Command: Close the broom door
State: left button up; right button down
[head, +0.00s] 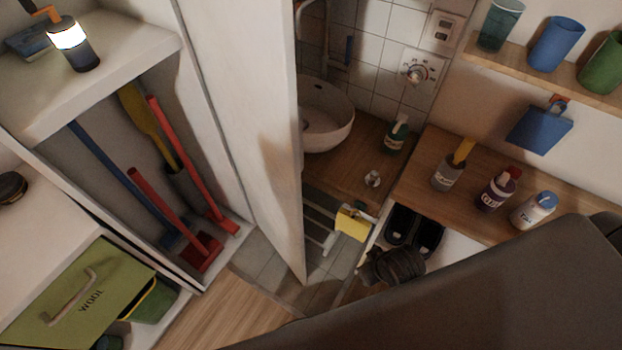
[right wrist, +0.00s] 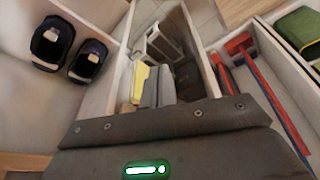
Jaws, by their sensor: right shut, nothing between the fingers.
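The broom door (head: 245,110) is a tall white panel in the head view. It stands open at the right of the broom cupboard, and its lower corner juts out over the floor. Inside the cupboard are a blue-handled broom (head: 120,170), red-handled tools (head: 185,160) and a yellow-handled one (head: 145,125). My dark right arm crosses the lower right of the head view. In the right wrist view my right gripper (right wrist: 177,78) is shut and empty, with the brooms to its right. Contact with the door cannot be made out. My left gripper is not in view.
Right of the door are a white basin (head: 325,115), a wooden counter with bottles (head: 447,172), and black slippers (head: 428,238). A yellow item (head: 352,222) hangs by a white rack (head: 318,228). A green wool box (head: 80,295) is lower left. Wooden floor (head: 235,310) before the cupboard is clear.

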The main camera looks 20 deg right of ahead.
jog(key=w+a+r+m+t+y, duration=0.2)
jog(key=w+r+m+t+y, duration=0.5)
jog(key=w+r, duration=0.95)
jog(key=d+r+g+y, duration=0.3)
jog(key=d+y, duration=0.1)
jog(key=y, duration=0.5)
jog(key=w+a+p, duration=0.2)
jog(key=a+p, duration=0.2)
jog(key=a, duration=0.9)
jog(key=shift+w+r, duration=0.15)
jog(key=shift+w, duration=0.1)
jog(key=shift+s+a, duration=0.1)
